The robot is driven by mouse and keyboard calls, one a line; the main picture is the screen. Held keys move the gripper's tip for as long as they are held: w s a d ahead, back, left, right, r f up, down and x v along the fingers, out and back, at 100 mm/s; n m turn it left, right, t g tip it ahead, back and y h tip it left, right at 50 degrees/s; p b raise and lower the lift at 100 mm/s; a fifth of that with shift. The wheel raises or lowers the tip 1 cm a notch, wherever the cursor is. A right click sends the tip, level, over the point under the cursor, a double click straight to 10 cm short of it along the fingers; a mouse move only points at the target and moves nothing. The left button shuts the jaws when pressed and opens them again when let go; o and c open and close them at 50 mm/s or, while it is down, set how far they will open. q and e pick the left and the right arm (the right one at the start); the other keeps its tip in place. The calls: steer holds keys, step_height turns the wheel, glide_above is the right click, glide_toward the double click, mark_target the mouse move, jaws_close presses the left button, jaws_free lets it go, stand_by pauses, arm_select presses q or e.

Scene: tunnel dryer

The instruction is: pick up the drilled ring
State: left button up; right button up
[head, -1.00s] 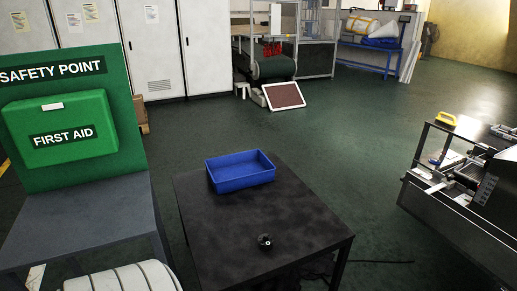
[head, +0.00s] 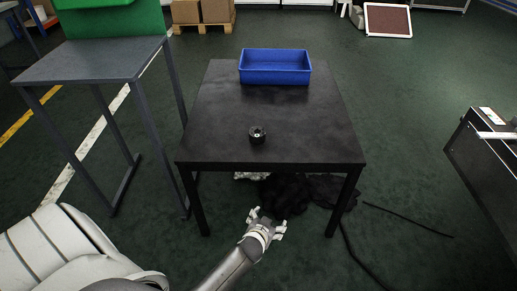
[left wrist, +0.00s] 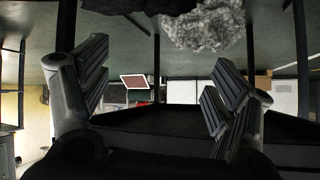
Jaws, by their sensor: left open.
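The drilled ring (head: 257,135) is a small dark cylinder with a lighter hole in its top. It sits on the black table (head: 214,125) near its front edge, in the head view. My left gripper (head: 267,219) is open and empty, in front of the table and apart from the ring. In the left wrist view its spread fingers (left wrist: 160,92) have nothing between them; the picture looks upside down and does not show the ring. My right gripper is in neither current view.
A blue bin (head: 275,76) stands at the table's back edge. A grey stand (head: 93,62) with green panels is at left. Dark cloth (head: 290,195) and a cable (head: 408,220) lie on the floor. A machine (head: 485,150) is at right. Most of the tabletop is clear.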

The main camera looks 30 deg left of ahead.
arm_select(q)
steer(key=w+a+r+n+t+y+b, duration=0.2)
steer(key=w+a+r+b, duration=0.15)
steer(key=w+r, duration=0.25)
steer(key=n+t+y+b, duration=0.3)
steer(key=n+y+b, duration=0.1)
steer(key=b, duration=0.3)
glide_toward(257, 139)
steer(key=shift+y, duration=0.3)
steer(key=x, duration=0.5)
steer(key=shift+w+d+r+b, duration=0.15)
steer(key=shift+w+r+b, duration=0.05)
steer(key=shift+r+b, duration=0.15)
steer(key=shift+x, duration=0.95)
steer(key=shift+f+b+x, duration=0.2)
steer(key=shift+b+x, duration=0.2)
steer(key=shift+x, duration=0.6)
steer(key=shift+f+b+x, duration=0.2)
steer(key=shift+b+x, duration=0.15)
steer(key=shift+x, duration=0.7)
arm_select(e)
step_height(257, 139, up, 30)
steer(key=w+a+t+y, duration=0.2)
steer(key=t+y, duration=0.1)
steer(key=t, duration=0.8)
steer(key=shift+w+a+t+y, duration=0.25)
steer(key=shift+t+y, duration=0.15)
